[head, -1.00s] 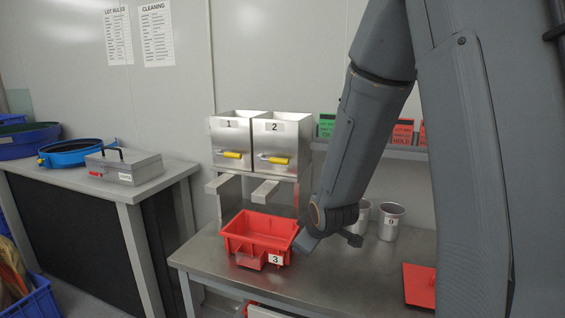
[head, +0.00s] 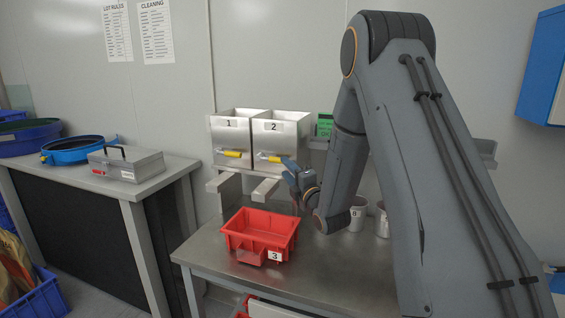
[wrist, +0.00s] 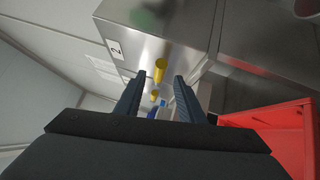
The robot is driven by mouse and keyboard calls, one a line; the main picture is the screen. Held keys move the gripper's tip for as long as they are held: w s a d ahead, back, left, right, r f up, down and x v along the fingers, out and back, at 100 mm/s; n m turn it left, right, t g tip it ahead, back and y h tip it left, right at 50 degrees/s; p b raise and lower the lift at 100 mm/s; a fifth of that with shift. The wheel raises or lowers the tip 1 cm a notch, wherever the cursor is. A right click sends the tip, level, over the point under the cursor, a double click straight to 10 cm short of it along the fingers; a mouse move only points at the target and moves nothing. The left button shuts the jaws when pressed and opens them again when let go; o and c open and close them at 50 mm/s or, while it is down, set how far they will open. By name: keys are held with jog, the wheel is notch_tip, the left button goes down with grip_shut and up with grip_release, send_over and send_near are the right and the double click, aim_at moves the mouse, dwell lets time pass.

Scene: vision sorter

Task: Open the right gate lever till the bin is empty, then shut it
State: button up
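The two steel bins stand side by side, bin 1 (head: 231,134) on the left and bin 2 (head: 290,131) on the right. The right gate lever (head: 269,157) has a yellow grip and lies across the front of bin 2. In the wrist view, the yellow grip (wrist: 160,65) appears between or just beyond my fingertips. My gripper (head: 287,164) is at the right end of this lever. In the wrist view, my gripper (wrist: 160,76) has its two fingers apart; contact cannot be told. The bin's contents are hidden.
A red crate (head: 238,241) marked 3 stands on the steel table (head: 205,248) below the spouts. It also shows in the wrist view (wrist: 290,120). The left gate lever (head: 232,153) is close by. Metal cups (head: 357,216) stand behind my arm.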

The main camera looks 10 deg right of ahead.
aim_at(272, 158)
jog(key=p+x, duration=0.1)
jog(key=x, duration=0.3)
jog(key=shift+w, duration=0.3)
grip_shut()
